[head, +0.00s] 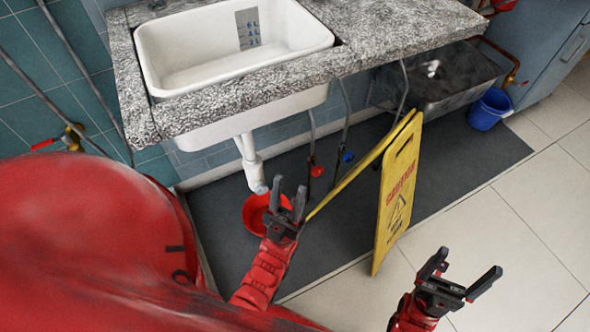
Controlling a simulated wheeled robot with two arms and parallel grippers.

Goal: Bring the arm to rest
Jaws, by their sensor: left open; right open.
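My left gripper (287,201) is open and empty. Its arm comes in from the lower left, and the gripper shows in front of the red bowl (256,212) on the floor mat. My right gripper (463,271) is open and empty at the lower right, over the pale floor tiles. Neither gripper holds anything. Most of the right arm is out of the picture.
A yellow caution sign (397,190) stands open between the grippers. A white sink (235,50) sits in a granite counter (400,30), with a drain pipe (250,160) below. A blue bucket (488,108) stands at the right. Floor tiles (530,215) at right are clear.

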